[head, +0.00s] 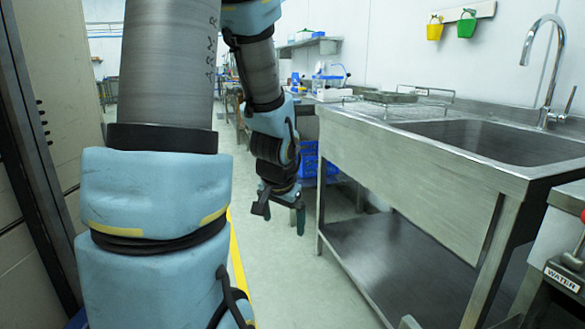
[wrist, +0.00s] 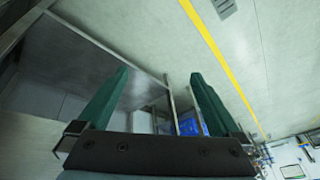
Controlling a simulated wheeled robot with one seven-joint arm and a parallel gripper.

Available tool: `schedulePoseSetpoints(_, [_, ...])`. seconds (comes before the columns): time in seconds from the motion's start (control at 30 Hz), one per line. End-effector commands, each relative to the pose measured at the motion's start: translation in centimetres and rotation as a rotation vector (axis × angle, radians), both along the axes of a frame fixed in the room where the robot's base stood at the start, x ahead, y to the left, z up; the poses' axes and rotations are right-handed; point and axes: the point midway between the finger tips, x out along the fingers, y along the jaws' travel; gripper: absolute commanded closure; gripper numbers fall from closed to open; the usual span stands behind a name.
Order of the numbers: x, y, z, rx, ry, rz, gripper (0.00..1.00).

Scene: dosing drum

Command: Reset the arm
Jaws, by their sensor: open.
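My gripper (head: 281,211) hangs at the end of my arm in the head view, pointing down over the floor to the left of the sink bench. In the wrist view my gripper (wrist: 158,95) shows two green fingers spread well apart. Nothing is between the fingers, so it is open and empty. My blue-padded arm fills much of the left of the head view and hides part of the room behind it.
A steel sink bench (head: 420,170) with a lower shelf (head: 400,255) stands close to the right. Blue crates (head: 309,162) sit beyond my gripper. A yellow floor line (wrist: 222,62) runs along the aisle. A dark-edged panel (head: 28,130) stands at the left.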

Motion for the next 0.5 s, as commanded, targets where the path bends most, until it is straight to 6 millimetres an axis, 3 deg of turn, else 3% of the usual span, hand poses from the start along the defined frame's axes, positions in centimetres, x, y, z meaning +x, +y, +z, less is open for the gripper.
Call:
schedulePoseSetpoints(0.1, [-3.3, 2.6, -0.6, -0.019, 0.093, 0.161, 0.0])
schedulePoseSetpoints(0.33, [-9.7, 4.7, -1.2, -0.09, 0.274, 0.416, 0.0])
schedulePoseSetpoints(0.4, [-9.4, 4.5, 0.8, -0.084, 0.268, 0.4, 0.0])
schedulePoseSetpoints(0.5, [-9.3, 4.5, 2.2, -0.083, 0.266, 0.399, 0.0])
